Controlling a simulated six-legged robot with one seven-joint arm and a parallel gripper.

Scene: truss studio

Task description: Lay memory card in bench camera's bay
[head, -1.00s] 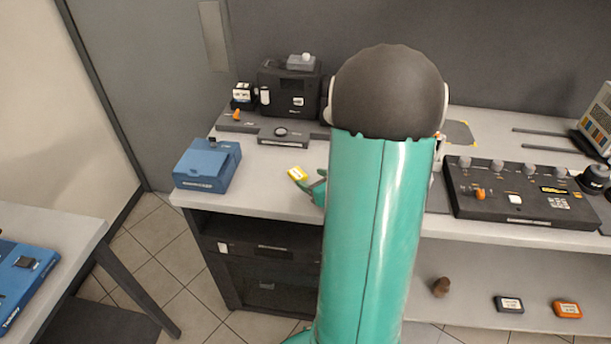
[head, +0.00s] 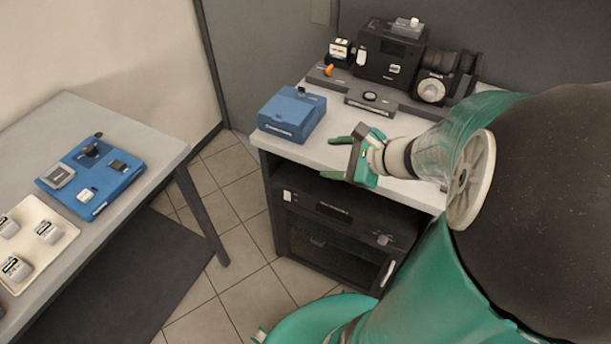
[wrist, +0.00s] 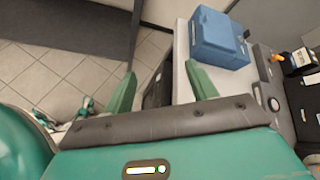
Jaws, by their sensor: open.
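The bench camera (head: 388,58) is a black body on a dark grey base at the back of the far bench. A low block with a round dark button (head: 370,97) juts from the base's front; I cannot tell where its bay is. My gripper (head: 332,158) is open at the bench's front edge, right of the blue box. In the wrist view, my gripper's (wrist: 160,74) green fingers are spread with nothing between them, over the bench edge and floor. The yellow memory card is not clearly seen now; my gripper and wrist cover part of the bench top.
A blue box (head: 292,115) stands on the bench's left end. It also shows in the wrist view (wrist: 218,40). A left table (head: 75,112) carries a blue tray (head: 95,180) and a cream tray (head: 62,236) with small items. Tiled floor (head: 235,235) lies between the furniture.

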